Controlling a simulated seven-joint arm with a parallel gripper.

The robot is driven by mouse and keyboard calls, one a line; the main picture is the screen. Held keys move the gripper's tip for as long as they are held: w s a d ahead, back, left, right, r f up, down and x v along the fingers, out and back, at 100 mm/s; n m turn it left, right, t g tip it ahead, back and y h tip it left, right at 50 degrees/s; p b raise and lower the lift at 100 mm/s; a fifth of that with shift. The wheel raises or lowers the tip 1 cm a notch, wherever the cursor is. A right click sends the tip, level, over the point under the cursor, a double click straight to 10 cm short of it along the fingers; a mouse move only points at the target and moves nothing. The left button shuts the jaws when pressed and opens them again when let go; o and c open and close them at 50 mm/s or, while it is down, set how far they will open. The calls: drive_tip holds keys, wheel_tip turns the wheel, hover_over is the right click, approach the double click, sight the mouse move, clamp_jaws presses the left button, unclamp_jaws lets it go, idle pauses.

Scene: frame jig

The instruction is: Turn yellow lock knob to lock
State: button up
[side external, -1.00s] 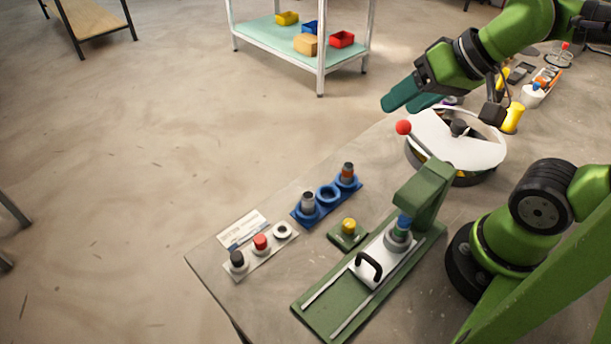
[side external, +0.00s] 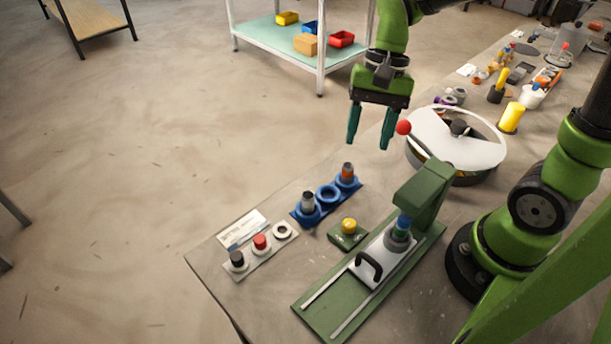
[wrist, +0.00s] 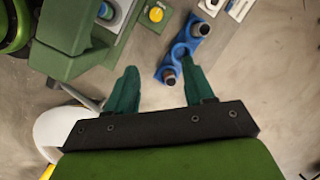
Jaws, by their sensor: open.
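The yellow lock knob (side external: 348,225) sits on a small green base (side external: 346,238) beside the green sliding jig (side external: 325,303). It also shows near the top of the wrist view (wrist: 156,14). My gripper (side external: 369,143) points down with its two teal fingers apart and nothing between them. It is in the air, above and beyond the knob in the side view, clear of it. In the wrist view my gripper (wrist: 158,85) shows both fingers below the knob in the picture. Which way the knob is turned is too small to tell.
A panel with black, red and white buttons (side external: 260,243) is at the table's near left. A round white-topped device with a red-ended lever (side external: 404,127) stands at the right, close to my gripper.

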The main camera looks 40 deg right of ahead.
drive_tip(key=m+g, duration=0.1)
drive_tip(key=m, duration=0.1)
approach(350, 222)
drive_tip(key=shift+y, duration=0.4)
drive_tip(key=x, duration=0.8)
drive_tip(key=shift+d+f, duration=0.2)
drive_tip(key=shift+f, duration=0.3)
clamp_jaws()
